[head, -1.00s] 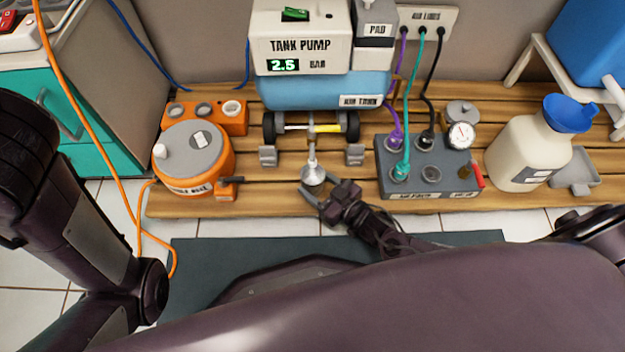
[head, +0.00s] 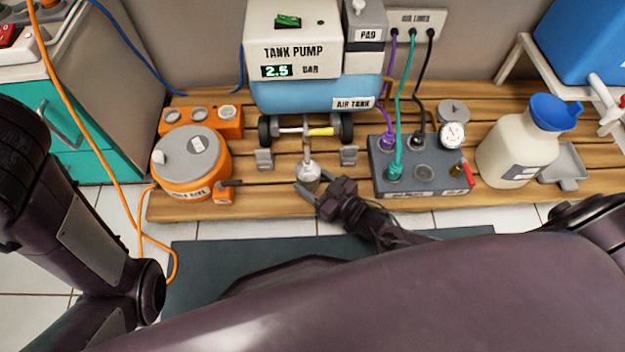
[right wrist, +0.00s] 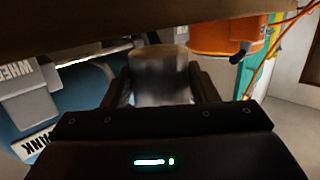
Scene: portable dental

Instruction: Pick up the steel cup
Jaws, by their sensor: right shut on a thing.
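The steel cup (head: 308,175) is a small shiny metal cup below the spout at the front of the tank pump (head: 294,55). My right gripper (head: 312,186) is at the cup, with its fingers on either side. In the right wrist view the cup (right wrist: 160,75) sits between the two dark fingers (right wrist: 160,88), and the gripper is shut on it. I cannot tell whether the cup's base touches the bench. My left arm comes in at the left of the head view, but its gripper is out of view.
A grey box (head: 420,165) with hoses stands to the right. Farther right are a cream jug (head: 515,150) with a blue funnel and a grey dustpan-like tray (head: 566,165).

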